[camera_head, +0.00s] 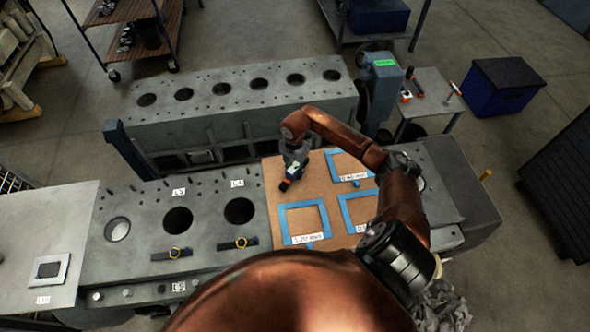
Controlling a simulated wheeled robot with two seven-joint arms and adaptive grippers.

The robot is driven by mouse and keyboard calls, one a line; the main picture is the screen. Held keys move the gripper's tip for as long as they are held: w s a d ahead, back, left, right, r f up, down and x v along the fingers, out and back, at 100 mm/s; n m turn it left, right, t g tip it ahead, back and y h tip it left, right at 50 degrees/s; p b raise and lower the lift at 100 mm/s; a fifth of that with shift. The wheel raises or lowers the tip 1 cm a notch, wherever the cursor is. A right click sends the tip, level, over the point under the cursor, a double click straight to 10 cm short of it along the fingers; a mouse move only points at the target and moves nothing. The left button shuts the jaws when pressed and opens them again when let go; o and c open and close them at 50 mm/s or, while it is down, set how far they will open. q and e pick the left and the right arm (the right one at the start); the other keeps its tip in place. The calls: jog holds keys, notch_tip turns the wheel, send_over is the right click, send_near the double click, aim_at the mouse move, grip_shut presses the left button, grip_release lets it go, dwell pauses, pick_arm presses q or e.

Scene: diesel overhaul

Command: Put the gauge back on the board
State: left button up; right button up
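The brown board (268,172) lies right of the grey block with the large bores. I cannot pick out a gauge on the board for certain. Two dark bars with yellow rings (176,254) (240,243) lie below the bores. My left gripper is out of view.
A long engine block (225,90) with a row of bores stands behind the board. A small table (432,88) with tools and a blue crate (497,92) stand at the back right. A pale bench (62,215) with a small framed dark panel (48,269) is at left.

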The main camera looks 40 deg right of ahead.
aim_at(294, 167)
jog(key=o, duration=0.5)
jog(key=shift+r, duration=0.2)
jog(key=shift+d+r, duration=0.1)
jog(key=shift+r, duration=0.25)
notch_tip(294, 167, up, 11)
jog(key=b, duration=0.3)
jog(key=shift+r, duration=0.1)
